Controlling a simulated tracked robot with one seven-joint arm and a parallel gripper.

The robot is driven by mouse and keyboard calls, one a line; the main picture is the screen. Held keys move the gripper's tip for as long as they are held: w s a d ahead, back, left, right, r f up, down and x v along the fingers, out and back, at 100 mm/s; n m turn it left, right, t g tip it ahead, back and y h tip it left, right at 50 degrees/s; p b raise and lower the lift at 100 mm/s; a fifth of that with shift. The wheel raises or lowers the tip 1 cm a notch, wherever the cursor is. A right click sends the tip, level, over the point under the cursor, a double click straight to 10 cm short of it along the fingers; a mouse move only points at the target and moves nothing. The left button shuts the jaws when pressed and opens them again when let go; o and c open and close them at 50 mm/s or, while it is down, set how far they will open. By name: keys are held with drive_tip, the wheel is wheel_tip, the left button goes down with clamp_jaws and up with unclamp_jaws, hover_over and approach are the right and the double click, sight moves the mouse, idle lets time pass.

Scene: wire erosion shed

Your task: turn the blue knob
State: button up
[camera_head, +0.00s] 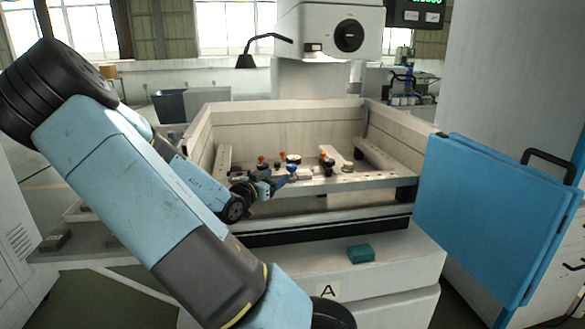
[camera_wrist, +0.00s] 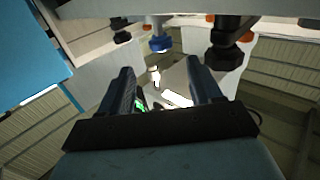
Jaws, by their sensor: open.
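The blue knob (camera_head: 292,167) stands among several clamps and knobs on the rail inside the open machine tank. It also shows in the wrist view (camera_wrist: 160,43), at the top centre, just beyond the fingertips and roughly between them. My gripper (camera_head: 285,181) is at the front of the rail, close to the knob. In the wrist view my gripper (camera_wrist: 160,68) has its two dark fingers spread apart with nothing between them. A small gap seems to separate the fingertips from the knob, but I cannot tell exactly how large it is.
A black clamp part (camera_wrist: 224,50) is right of the knob in the wrist view, and a smaller black knob (camera_wrist: 122,36) is left. Orange-topped clamps (camera_head: 262,158) stand nearby. Tank walls (camera_head: 280,125) enclose the rail. A blue door panel (camera_head: 480,215) stands at right.

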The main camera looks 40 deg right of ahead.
sight(289, 168)
drive_tip(key=x, duration=1)
drive_tip(key=shift+w, duration=0.15)
